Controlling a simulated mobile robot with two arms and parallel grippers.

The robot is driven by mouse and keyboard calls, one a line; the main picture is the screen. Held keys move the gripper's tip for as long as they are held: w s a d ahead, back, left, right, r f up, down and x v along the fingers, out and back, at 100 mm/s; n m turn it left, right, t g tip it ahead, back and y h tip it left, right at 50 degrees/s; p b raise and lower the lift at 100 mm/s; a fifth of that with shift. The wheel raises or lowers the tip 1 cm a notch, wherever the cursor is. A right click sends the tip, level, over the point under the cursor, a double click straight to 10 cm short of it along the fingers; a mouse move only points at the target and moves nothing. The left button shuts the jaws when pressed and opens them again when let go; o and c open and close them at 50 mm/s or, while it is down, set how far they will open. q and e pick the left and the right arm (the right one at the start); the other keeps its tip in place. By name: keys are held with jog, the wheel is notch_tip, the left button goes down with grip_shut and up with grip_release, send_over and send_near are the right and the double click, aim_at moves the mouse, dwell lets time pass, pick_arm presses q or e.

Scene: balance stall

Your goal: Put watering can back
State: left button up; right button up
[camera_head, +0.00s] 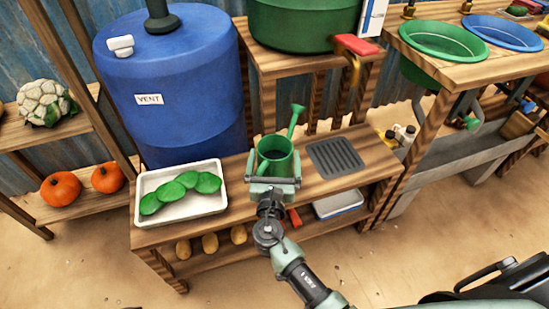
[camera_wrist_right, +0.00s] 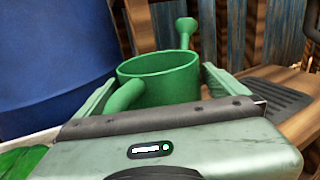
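The green watering can (camera_head: 275,147) is at the wooden bench, between the white tray and the dark grooved mat (camera_head: 335,157). It looks upright, its spout rising to the back right; its base is hidden, so I cannot tell whether it rests on the bench. My right gripper (camera_head: 273,163) is open, one finger on each side of the can. In the right wrist view the can (camera_wrist_right: 165,75) is between the spread fingers, its handle towards the palm. I see no clear grip on it. My left gripper is not in view.
A white tray (camera_head: 180,216) with green slices stands left of the can. A blue barrel (camera_head: 190,100) is behind. A red-handled tap (camera_head: 356,45) hangs over the mat, below a green tub (camera_head: 300,25). The mat is bare.

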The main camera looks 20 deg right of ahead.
jog(key=shift+s, duration=0.2)
jog(key=p+v, duration=0.1)
jog(key=v, duration=1.1)
jog(key=s+d+f+m+g, duration=0.3)
jog(key=s+d+m+g, duration=0.3)
jog(key=m, duration=0.4)
jog(key=s+d+f+m+g, duration=0.3)
jog(key=s+d+m+g, duration=0.1)
jog(key=d+m, duration=0.5)
jog(key=s+a+m+g+y, duration=0.3)
jog(key=s+a+m+y, duration=0.3)
jog(key=s+m, duration=0.3)
jog(key=shift+s+a+r+m, duration=0.2)
jog(key=shift+a+r+m, duration=0.15)
jog(key=shift+m, duration=0.65)
